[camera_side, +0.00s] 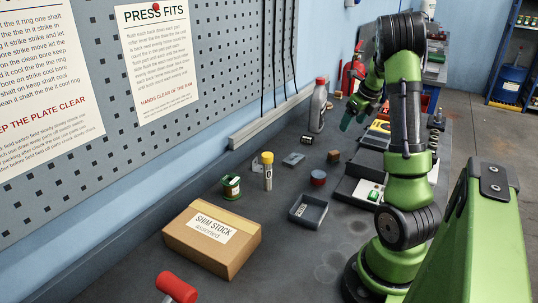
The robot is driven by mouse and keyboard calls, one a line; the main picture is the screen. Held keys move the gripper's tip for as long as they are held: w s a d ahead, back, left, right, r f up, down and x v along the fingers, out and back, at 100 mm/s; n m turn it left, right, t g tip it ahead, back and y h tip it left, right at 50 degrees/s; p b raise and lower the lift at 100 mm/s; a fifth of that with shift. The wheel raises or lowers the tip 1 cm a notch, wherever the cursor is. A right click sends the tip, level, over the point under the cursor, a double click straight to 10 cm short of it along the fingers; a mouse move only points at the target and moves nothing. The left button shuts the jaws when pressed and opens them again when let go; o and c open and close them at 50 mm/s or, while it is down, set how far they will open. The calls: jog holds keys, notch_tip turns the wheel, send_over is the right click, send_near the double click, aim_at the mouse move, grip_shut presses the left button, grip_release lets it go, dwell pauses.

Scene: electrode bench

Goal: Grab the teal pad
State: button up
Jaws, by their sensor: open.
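I cannot pick out the teal pad with certainty in this small side view. A small green block (374,195) lies on a pale piece in the dark tray (347,190) beside my arm's base. A flat grey-blue piece (293,159) lies on the bench behind the yellow-capped tube. My gripper (346,122) is open, held above the bench at the far side, left of my upper arm. It is apart from both pieces. Its fingertips are small and partly unclear.
A green tin (231,187), yellow-capped tube (268,172), small dark bin (308,211), red-topped tin (318,178), brown block (333,156) and grey bottle (318,106) stand on the bench.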

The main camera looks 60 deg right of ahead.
aim_at(334, 152)
jog(key=shift+m, duration=0.9)
jog(key=x, duration=1.6)
jog(key=shift+w+a+f, duration=0.2)
jog(key=shift+w+f, duration=0.1)
jog(key=shift+w, duration=0.05)
jog(key=shift+r, duration=0.1)
jog(key=c, duration=1.1)
